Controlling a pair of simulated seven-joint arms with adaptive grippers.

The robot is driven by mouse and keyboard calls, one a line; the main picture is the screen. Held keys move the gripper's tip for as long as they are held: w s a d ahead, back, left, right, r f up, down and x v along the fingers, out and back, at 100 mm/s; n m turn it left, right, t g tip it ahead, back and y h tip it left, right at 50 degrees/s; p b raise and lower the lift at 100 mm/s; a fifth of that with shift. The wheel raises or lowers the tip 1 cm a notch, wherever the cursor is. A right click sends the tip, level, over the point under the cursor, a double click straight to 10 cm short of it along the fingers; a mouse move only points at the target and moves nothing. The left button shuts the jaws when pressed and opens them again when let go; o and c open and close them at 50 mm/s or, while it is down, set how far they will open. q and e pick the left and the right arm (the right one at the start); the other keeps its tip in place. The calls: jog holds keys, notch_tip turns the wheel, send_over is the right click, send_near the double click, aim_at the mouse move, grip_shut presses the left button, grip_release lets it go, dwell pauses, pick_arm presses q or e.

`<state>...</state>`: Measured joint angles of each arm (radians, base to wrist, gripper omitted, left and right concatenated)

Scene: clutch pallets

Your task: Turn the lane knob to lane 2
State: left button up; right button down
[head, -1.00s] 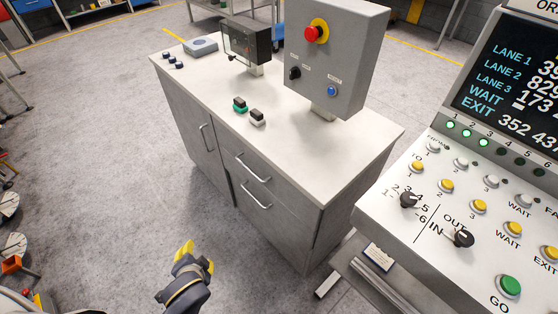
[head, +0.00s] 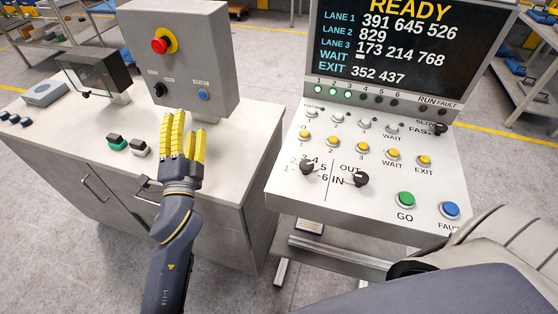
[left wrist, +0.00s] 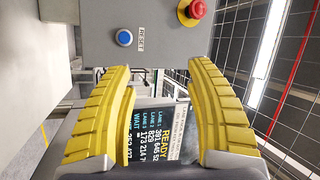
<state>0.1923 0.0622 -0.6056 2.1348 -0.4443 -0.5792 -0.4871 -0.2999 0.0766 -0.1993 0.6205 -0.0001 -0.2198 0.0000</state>
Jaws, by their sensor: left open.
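The lane knob (head: 307,167) is a small black rotary knob on the white sloped console, with numbers printed around it. I cannot tell which number it points at. A second black knob (head: 361,179), marked IN and OUT, sits to its right. My left gripper (head: 186,125) has yellow fingers, is open and empty, and is raised in front of the grey control box, left of the console and apart from the lane knob. In the left wrist view the open fingers (left wrist: 160,72) frame the console screen; the lane knob does not show there. My right gripper is not in view.
The console screen (head: 405,50) reads READY with lane rows. Yellow buttons (head: 362,147), a green GO button (head: 406,200) and a blue button (head: 450,210) surround the knobs. The grey control box (head: 180,60) stands on the cabinet. A large pale link of mine is at lower right.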

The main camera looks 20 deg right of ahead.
pick_arm(q)
jog(key=s+d+r+m+g+h, duration=0.3)
jog(key=d+r+m+g+h, duration=0.1)
jog(key=d+r+m+h, duration=0.35)
jog(key=s+d+r+m+g+h, duration=0.2)
jog(key=d+r+m+g+h, duration=0.1)
jog(key=d+r+m+h, duration=0.5)
jog(key=s+d+r+m+g+y, duration=0.2)
jog(key=s+d+m+g, duration=1.1)
jog(key=m+g, duration=0.8)
jog(key=m+t+y, duration=0.4)
jog(key=m+y, duration=0.5)
jog(key=y, duration=0.9)
send_near(306, 163)
jog(key=x, duration=1)
